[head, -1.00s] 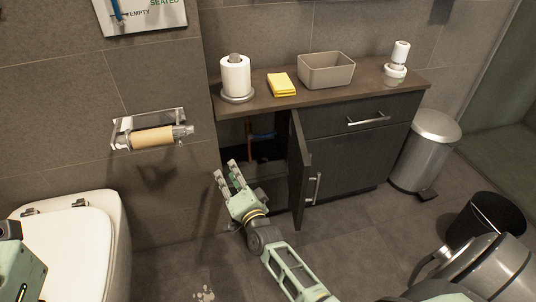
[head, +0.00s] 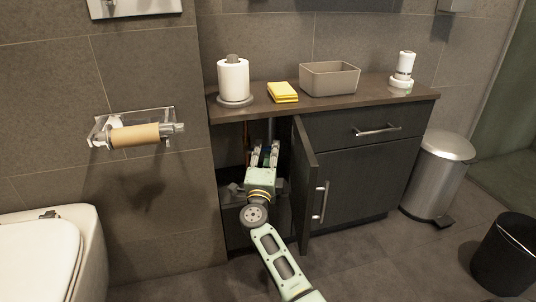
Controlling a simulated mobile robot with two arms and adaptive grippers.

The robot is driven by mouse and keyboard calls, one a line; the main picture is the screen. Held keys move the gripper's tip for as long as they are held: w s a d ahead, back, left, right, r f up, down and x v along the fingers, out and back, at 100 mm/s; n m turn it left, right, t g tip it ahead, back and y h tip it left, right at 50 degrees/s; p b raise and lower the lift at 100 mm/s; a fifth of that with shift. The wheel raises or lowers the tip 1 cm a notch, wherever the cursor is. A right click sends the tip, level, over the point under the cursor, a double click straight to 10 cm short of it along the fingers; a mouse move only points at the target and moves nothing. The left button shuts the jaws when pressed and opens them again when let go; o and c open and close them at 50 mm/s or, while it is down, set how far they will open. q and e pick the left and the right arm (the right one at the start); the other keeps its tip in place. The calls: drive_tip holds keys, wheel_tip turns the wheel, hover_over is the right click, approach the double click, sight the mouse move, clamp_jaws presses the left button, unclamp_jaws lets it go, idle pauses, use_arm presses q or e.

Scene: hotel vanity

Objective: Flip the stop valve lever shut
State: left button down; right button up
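My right gripper (head: 264,153) is inside the open left compartment of the dark vanity cabinet (head: 365,165). Its two fingers point up and away and stand apart, with no object clearly between them. Thin upright pipes (head: 247,135) show behind and beside the fingers in the shadowed compartment. I cannot make out the stop valve or its lever; the gripper and the shadow cover that area. The cabinet door (head: 303,185) stands swung open just right of my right arm. My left gripper is out of the picture.
On the countertop stand a paper roll on a holder (head: 233,80), yellow cloths (head: 283,92), a beige bin (head: 329,78) and a white dispenser (head: 403,70). A toilet (head: 85,250) is at the left. A steel pedal bin (head: 437,175) and a black bin (head: 505,255) are at the right.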

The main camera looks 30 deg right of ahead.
drive_tip(key=shift+b+x, duration=0.3)
drive_tip(key=shift+x, duration=0.8)
drive_tip(key=shift+c, duration=0.3)
clamp_jaws()
